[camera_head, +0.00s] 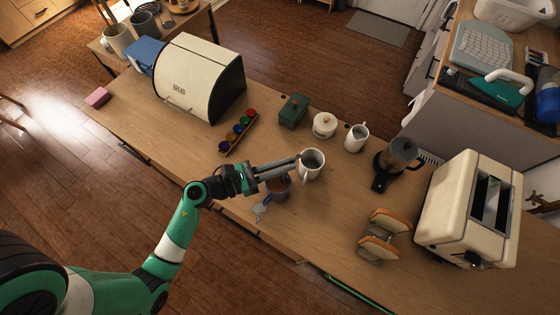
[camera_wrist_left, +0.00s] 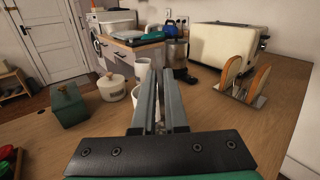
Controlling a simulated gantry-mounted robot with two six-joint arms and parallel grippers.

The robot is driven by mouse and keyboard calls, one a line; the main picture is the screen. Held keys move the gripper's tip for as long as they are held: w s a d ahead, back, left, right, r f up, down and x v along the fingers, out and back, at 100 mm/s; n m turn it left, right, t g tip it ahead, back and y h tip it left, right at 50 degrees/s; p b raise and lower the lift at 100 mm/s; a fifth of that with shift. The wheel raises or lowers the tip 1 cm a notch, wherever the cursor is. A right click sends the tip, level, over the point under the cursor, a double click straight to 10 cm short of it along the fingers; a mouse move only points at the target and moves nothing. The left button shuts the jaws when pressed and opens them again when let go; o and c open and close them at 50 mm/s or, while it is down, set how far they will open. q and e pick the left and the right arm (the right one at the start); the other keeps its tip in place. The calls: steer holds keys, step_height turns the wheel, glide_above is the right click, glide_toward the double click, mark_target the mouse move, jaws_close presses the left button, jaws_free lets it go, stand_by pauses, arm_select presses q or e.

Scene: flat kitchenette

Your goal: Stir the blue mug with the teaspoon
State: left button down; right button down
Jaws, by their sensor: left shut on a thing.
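The blue mug (camera_head: 282,193) stands near the front edge of the counter with dark content inside. My left gripper (camera_head: 297,161) reaches in from the left, its fingers level above the blue mug and pointing towards a white mug (camera_head: 312,165) just beyond. In the left wrist view the fingers (camera_wrist_left: 160,75) are close together, shut on a thin thing that I take to be the teaspoon. The teaspoon cannot be made out clearly; fingers and mug hide it. The blue mug is hidden in the wrist view. My right gripper is not in view.
A grey flat patch (camera_head: 262,212) lies at the counter edge by the blue mug.

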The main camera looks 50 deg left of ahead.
arm_select(q)
steer(key=shift+w+d+r+p, duration=0.1)
steer(key=shift+w+r+p, duration=0.25)
steer(key=shift+r+p, duration=0.45)
steer(key=shift+w+d+r+p, duration=0.1)
steer(key=shift+w+r+p, duration=0.35)
steer(key=shift+r, duration=0.5)
steer(key=shift+s+a, duration=0.1)
step_height(320, 180, up, 5)
steer(key=p, duration=0.5)
